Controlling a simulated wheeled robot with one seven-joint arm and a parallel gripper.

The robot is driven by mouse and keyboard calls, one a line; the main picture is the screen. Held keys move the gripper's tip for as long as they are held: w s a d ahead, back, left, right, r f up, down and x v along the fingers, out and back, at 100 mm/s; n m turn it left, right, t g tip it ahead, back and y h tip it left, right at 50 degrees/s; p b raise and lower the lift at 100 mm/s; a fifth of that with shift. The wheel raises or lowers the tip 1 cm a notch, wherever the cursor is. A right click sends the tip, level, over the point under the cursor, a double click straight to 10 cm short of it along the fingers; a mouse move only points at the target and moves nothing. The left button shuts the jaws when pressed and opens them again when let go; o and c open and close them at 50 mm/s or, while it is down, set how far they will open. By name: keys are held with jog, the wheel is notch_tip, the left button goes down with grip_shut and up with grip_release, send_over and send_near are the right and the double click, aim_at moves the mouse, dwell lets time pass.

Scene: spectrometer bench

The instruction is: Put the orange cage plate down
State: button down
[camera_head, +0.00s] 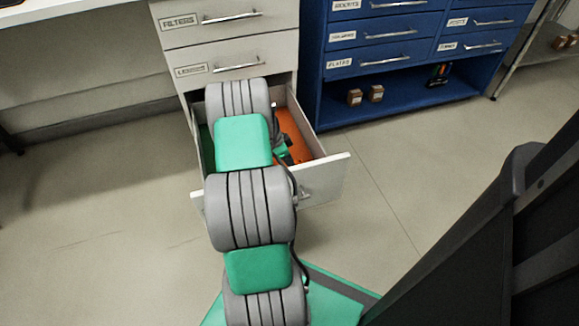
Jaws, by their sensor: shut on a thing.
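My arm reaches down into the open bottom drawer (325,178) of the white cabinet. My gripper (286,143) is low inside the drawer, largely hidden behind my arm links. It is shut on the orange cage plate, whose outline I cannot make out. A flat orange area (303,140) covers the right part of the drawer's inside, and I cannot separate the plate from it. A strip of green (205,131) shows at the left inside the drawer. Whether the plate touches the drawer floor cannot be seen.
Two closed drawers, labelled FILTERS (225,20) and another (228,66), are above the open one. A blue cabinet (400,60) stands to the right, with small brown boxes (355,97) and a dark item (438,75) on its low shelf. The floor (140,210) at left is clear.

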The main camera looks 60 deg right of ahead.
jog(key=shift+f, duration=0.9)
jog(key=shift+a, duration=0.1)
jog(key=shift+f, duration=0.2)
jog(key=c, duration=1.3)
grip_release()
jog(key=shift+c, duration=0.2)
